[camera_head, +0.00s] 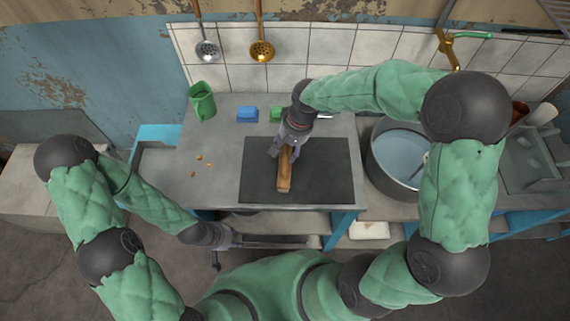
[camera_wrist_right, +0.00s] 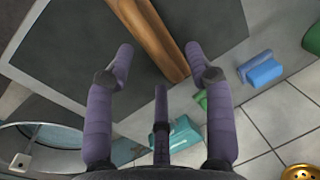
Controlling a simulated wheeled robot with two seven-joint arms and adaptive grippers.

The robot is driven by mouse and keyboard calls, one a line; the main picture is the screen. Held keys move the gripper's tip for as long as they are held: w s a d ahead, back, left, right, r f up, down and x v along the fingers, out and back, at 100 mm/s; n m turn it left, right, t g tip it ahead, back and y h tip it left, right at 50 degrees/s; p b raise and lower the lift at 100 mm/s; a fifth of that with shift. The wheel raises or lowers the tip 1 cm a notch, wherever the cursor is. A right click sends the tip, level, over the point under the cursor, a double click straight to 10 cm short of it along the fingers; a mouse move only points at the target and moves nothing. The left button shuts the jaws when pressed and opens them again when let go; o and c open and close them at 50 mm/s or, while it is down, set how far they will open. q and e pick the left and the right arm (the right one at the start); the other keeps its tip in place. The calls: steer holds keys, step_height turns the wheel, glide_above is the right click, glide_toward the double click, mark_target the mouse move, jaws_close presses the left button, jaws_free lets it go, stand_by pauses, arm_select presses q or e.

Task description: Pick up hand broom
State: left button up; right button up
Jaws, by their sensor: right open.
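The hand broom (camera_head: 285,172) shows as a brown wooden piece lying on the dark mat (camera_head: 325,180) on the table. Its far end is hidden under my right gripper. In the right wrist view the wooden piece (camera_wrist_right: 152,38) runs diagonally between the spread fingers. My right gripper (camera_head: 280,149) is over the broom's far part, with its fingers open on either side; the right wrist view shows the open fingers too (camera_wrist_right: 160,52). I cannot tell whether they touch the wood. My left gripper (camera_head: 228,238) is low by the table's front edge, away from the broom; its jaws are unclear.
Small orange bits (camera_head: 197,157) lie on the left. A large pot (camera_head: 398,154) stands at right. Ladles (camera_head: 207,48) hang on the tiled wall.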

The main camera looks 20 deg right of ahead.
mark_target(287, 155)
step_height(287, 155, down, 4)
steer(key=shift+f+b, duration=0.1)
steer(key=shift+b, duration=0.7)
steer(key=shift+a+f, duration=0.2)
steer(key=shift+f, duration=0.25)
jaws_close()
